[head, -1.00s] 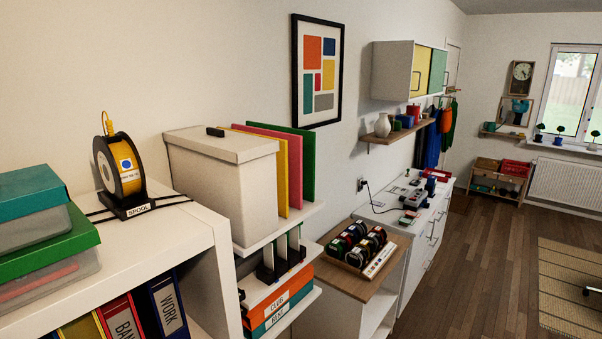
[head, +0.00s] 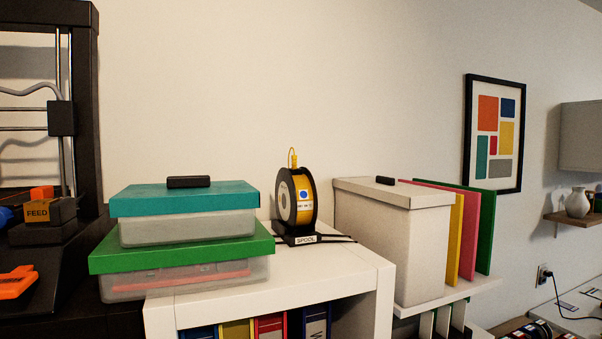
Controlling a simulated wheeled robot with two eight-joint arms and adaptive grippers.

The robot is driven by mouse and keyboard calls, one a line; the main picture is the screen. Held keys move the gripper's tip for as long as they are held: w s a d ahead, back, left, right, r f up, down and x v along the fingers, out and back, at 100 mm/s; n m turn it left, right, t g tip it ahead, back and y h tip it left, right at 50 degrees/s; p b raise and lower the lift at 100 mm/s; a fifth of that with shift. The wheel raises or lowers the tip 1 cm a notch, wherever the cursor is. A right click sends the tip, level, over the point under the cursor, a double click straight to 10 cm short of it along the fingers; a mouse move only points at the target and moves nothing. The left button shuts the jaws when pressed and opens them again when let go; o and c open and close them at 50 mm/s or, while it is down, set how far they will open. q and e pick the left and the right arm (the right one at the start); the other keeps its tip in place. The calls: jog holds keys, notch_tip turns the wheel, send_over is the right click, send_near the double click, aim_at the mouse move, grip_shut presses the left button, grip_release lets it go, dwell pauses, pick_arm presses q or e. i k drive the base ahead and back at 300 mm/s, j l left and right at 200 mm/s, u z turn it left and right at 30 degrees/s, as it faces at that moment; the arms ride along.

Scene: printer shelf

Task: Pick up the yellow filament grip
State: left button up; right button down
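A black spool with yellow filament (head: 297,198) stands upright in a black holder (head: 300,236) labelled SPOOL, on top of the white shelf unit. A small yellow loop, the filament grip (head: 293,158), sticks up above the spool's top edge. Neither of my grippers shows in the head view.
Left of the spool, two clear boxes with a teal lid (head: 180,199) and a green lid (head: 180,248) are stacked. A white lidded box (head: 392,245) stands close on its right. A black 3D printer (head: 82,110) stands at far left. Bare white shelf top (head: 320,262) lies in front of the spool.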

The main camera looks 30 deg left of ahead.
aim_at(295, 157)
jog(key=u, duration=1.3)
